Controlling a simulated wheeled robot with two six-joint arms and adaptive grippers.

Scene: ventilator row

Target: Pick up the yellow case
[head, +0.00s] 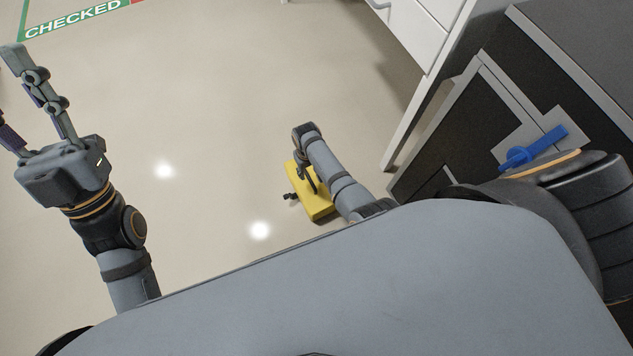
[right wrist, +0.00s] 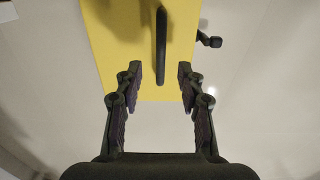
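The yellow case (head: 318,203) lies on the floor near the middle of the head view, partly covered by my right arm. It has a black handle (right wrist: 161,45) and a small black part (right wrist: 210,41) at its side. My right gripper (head: 302,168) is at the case and small in the head view. In the right wrist view the right gripper (right wrist: 159,76) is open, its fingers apart on both sides of the handle's line, with the handle ahead of the tips. My left gripper (head: 12,80) is open and empty at the far left, away from the case.
A white cabinet (head: 415,35) and a dark unit (head: 460,120) with a blue handle (head: 535,148) stand at the right. A green floor marking reading CHECKED (head: 75,17) is at the top left. The floor between is clear.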

